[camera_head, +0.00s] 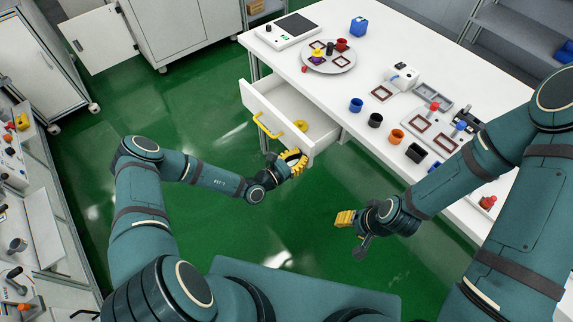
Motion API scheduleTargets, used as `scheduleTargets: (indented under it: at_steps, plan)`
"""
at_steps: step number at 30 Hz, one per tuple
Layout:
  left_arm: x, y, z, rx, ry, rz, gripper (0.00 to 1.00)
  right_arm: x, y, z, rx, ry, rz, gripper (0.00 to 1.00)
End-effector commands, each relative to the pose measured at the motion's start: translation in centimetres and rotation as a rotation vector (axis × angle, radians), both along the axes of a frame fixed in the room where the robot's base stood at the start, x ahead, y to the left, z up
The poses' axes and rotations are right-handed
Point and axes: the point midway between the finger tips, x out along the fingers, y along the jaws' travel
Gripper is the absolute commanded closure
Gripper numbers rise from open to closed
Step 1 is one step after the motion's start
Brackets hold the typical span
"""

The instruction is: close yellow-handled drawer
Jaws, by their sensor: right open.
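The drawer (277,112) under the white table is pulled out, with its white front facing the lower left. Its yellow handle (266,126) is on that front. A yellow ring-like object (301,126) lies inside the drawer. My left gripper (294,160), with yellow fingers, is just below the right part of the drawer front, close to it; whether it touches is unclear. Its fingers are seen from behind, so I cannot tell its opening. My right gripper (345,219) is open and empty over the green floor, to the right of and below the drawer.
Cabinets stand at the back left and a shelf at the left edge. Green floor is free before the drawer.

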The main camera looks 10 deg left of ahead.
Motion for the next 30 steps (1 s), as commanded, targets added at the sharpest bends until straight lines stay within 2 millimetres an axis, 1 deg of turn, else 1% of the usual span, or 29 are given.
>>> scheduleTargets:
  at_steps: [1,6,9,15,21,30]
  plan:
    - [1.1,-1.1,0.0,0.0,-0.004,-0.004,1.0,0.0,0.0,0.0,0.0,0.0,0.0,0.53]
    - [4.7,-3.8,-0.1,0.0,-0.003,-0.002,1.0,-0.1,0.0,-0.3,0.0,0.002,0.002,0.53]
    - [6.5,-5.2,-0.1,0.0,-0.003,-0.002,1.0,-0.2,0.0,-0.7,0.001,0.003,0.003,0.53]
    - [9.3,-7.3,-0.2,0.001,-0.002,-0.001,1.0,-0.4,0.1,-1.3,0.002,0.008,0.007,0.53]
    - [10.8,-8.5,-0.1,0.001,-0.001,-0.001,1.0,-0.5,0.1,-1.7,0.003,0.011,0.01,0.53]
    - [11.5,-8.9,0.0,0.0,-0.001,0.001,1.0,-0.6,0.1,-1.8,0.003,0.013,0.011,0.53]
